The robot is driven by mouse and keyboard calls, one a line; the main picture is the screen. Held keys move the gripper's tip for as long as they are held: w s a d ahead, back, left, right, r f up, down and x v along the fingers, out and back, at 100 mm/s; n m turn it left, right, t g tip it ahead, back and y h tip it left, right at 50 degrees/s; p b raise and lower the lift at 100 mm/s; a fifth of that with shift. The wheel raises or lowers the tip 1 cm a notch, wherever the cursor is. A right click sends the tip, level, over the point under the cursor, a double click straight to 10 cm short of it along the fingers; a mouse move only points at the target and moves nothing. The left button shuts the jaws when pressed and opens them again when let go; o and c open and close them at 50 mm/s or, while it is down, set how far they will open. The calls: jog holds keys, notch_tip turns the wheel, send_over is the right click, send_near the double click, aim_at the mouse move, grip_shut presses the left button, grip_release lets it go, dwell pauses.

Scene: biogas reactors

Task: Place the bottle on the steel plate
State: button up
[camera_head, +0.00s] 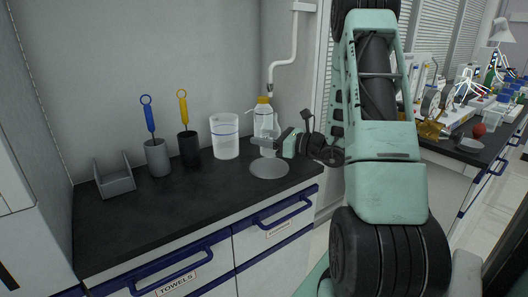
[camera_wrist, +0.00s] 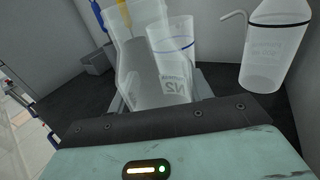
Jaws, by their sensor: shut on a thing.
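My gripper (camera_head: 268,144) is shut on a clear, see-through bottle (camera_wrist: 138,62), which fills the middle of the wrist view between the fingers. Its base is hidden by the gripper body, and in the head view its outline is hard to make out against the things behind it. The round steel plate (camera_head: 269,169) lies on the dark counter just below the gripper in the head view. I cannot tell whether the bottle touches the plate. The plate cannot be made out in the wrist view.
A wash bottle (camera_wrist: 272,55) with a bent spout stands behind the gripper, near the wall. A clear beaker (camera_head: 224,138) with a blue band stands left of it. Two dark holders with brushes (camera_head: 157,158) and a grey rack (camera_head: 115,181) stand further left. The front counter (camera_head: 190,203) is clear.

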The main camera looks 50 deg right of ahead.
aim_at(264, 152)
notch_tip(264, 152, down, 4)
jog(key=shift+w+f, duration=0.2)
jog(key=shift+f, duration=0.15)
jog(key=shift+f+b, duration=0.2)
jog(key=shift+b, duration=0.1)
jog(key=o, duration=1.1)
jog(key=shift+r, duration=0.1)
jog(key=shift+c, duration=0.2)
